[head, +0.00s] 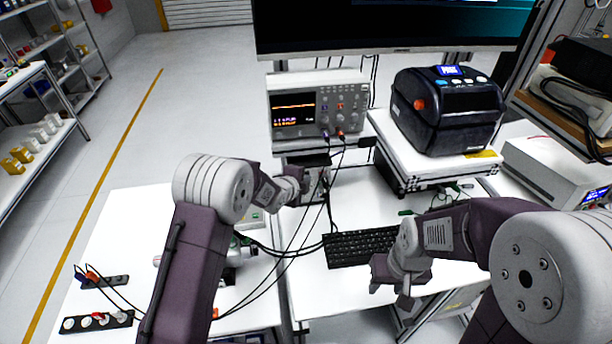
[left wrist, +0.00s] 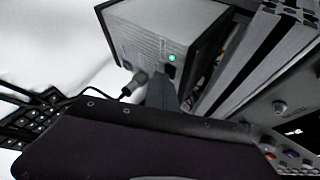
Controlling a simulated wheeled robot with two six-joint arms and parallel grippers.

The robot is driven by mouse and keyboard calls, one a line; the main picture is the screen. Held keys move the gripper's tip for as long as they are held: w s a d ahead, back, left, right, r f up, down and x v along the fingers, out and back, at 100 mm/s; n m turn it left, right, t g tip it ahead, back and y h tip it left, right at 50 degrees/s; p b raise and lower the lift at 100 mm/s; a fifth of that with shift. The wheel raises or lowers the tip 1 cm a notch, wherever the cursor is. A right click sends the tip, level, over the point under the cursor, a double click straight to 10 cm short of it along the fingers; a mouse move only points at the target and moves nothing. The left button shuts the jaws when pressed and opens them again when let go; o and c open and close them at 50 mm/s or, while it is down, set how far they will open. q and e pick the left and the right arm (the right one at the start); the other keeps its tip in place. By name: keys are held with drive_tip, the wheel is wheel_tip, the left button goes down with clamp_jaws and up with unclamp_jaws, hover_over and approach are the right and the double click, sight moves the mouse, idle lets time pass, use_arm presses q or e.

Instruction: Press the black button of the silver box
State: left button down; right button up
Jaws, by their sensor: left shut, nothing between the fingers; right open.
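The silver box (left wrist: 150,40) shows in the left wrist view, with a lit green light (left wrist: 172,57) on its grey printed face. A small dark spot (left wrist: 171,72) just below the light looks like the black button, partly hidden by my finger. My left gripper (left wrist: 161,90) is shut and empty, its tip at or very close to that spot; I cannot tell whether it touches. In the head view my left gripper (head: 314,184) is under the oscilloscope, where the box is mostly hidden. My right gripper (head: 402,290) is open and empty at the keyboard's right front.
The oscilloscope (head: 318,105) stands above my left gripper, with cables hanging down from it. A black label printer (head: 450,108) stands on a white platform to the right. A keyboard (head: 362,246) lies on the white table. A cable plug (left wrist: 133,86) sits beside the box's face.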

use_arm(q)
drive_tip(key=shift+w, duration=0.1)
drive_tip(key=shift+s+b, duration=0.5)
drive_tip(key=shift+d, duration=0.1)
drive_tip(key=s+d+b, duration=0.1)
drive_tip(key=s+b, duration=0.3)
drive_tip(key=s, duration=0.2)
drive_tip(key=shift+f, duration=0.1)
idle(0.4)
